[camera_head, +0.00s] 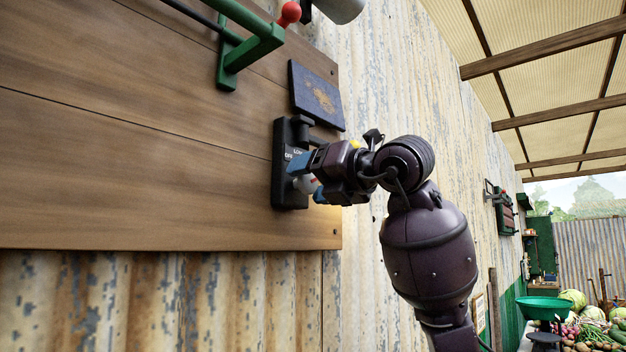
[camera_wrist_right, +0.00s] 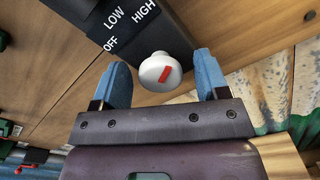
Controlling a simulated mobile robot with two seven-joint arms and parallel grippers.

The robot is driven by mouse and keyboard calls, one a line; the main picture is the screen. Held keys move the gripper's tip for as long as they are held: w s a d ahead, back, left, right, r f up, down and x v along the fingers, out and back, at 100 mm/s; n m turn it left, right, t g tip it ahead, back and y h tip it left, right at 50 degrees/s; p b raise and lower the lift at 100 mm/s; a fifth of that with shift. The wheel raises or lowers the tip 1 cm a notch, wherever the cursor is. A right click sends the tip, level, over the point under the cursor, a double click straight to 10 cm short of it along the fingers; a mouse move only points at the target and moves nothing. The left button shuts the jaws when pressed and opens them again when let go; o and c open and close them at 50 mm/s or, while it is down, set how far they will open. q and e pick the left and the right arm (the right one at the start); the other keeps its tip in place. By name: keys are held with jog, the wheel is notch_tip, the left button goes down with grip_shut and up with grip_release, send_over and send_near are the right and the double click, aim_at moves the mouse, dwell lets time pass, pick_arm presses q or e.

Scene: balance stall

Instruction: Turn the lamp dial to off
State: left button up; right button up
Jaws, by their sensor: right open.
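The lamp dial is a white round knob (camera_wrist_right: 152,82) with a red mark, on a black switch box (camera_wrist_right: 172,32) lettered OFF, LOW and HIGH. The red mark slants up to the right in the wrist view; I cannot tell which label it points at. In the head view the switch box (camera_head: 281,190) is fixed to the board's right end, and the knob (camera_head: 308,186) is partly hidden by my right gripper (camera_head: 303,176). That gripper is open, its blue fingers on either side of the knob, with gaps visible in the wrist view (camera_wrist_right: 161,63). My left gripper is out of view.
The wooden board (camera_head: 140,160) hangs on a corrugated wall (camera_head: 180,305). A dark plaque (camera_head: 317,97) is just above the switch box. A green bracket (camera_head: 245,50) with a red ball (camera_head: 291,12) juts out at upper left. A green bowl (camera_head: 543,308) and produce stand far right.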

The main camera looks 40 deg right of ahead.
jog(key=c, duration=0.9)
